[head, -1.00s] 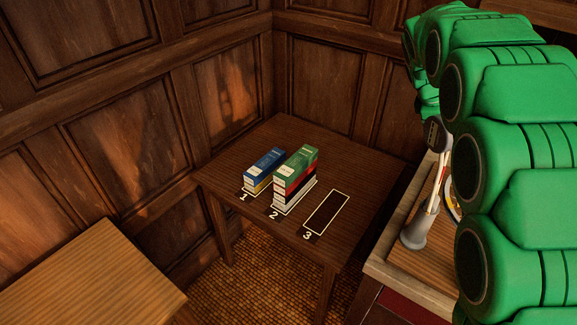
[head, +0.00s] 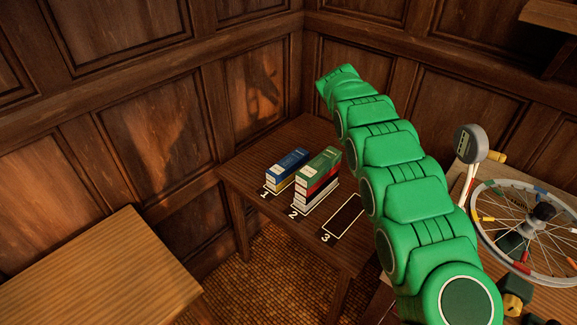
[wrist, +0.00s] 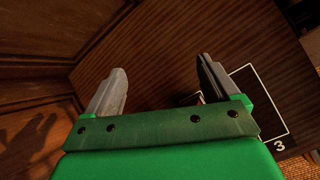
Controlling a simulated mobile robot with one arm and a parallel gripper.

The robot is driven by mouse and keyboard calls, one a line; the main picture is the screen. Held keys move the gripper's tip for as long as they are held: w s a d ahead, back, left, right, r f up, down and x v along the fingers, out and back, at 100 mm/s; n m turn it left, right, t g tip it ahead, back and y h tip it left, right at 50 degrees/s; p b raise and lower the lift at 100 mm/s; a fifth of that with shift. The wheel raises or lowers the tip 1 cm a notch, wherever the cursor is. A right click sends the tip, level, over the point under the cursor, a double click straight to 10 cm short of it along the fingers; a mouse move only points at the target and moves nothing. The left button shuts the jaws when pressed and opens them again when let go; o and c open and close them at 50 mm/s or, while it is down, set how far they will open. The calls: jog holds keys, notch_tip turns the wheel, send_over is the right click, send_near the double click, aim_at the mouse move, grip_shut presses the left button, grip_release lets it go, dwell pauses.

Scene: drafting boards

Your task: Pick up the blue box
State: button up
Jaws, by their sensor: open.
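The blue box (head: 290,160) lies on top of a yellow box (head: 274,188) at spot 1 on the dark wooden table (head: 240,178), in the head view. Beside it, at spot 2, a green box (head: 318,166) tops a stack with a red box (head: 318,186) and a white box below. My gripper (wrist: 160,66) is open and empty in the wrist view, above the tabletop with the outlined spot 3 (wrist: 262,88) to its right. The blue box is not clearly visible there. In the head view the fingers are hidden behind my green arm.
Panelled walls close off the table's back and left. A lighter wooden table (head: 95,265) stands at the front left. At right, a bench holds a spoked wheel (head: 520,225) and a round-headed gauge (head: 468,145). Spot 3 (head: 345,216) is bare.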

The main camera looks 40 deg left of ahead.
jog(key=s+a+f+n+y, duration=0.1)
jog(key=s+a+f+n, duration=0.15)
jog(key=a, duration=0.35)
jog(key=s+a+f+n+y, duration=0.1)
jog(key=s+a+f, duration=0.2)
jog(key=a, duration=0.2)
jog(key=n+g+h, duration=0.1)
jog(key=n+g, duration=0.1)
jog(key=g, duration=0.1)
send_near(287, 162)
jog(key=x, duration=0.2)
jog(key=shift+a+f, duration=0.2)
jog(key=shift+f, duration=0.15)
jog(key=shift+d+x, duration=0.1)
jog(key=shift+x, duration=1.8)
jog(key=shift+d+x, duration=0.15)
jog(key=shift+x, duration=1.75)
jog(key=shift+w, duration=0.1)
jog(key=c, duration=1.2)
jog(key=shift+r, duration=0.2)
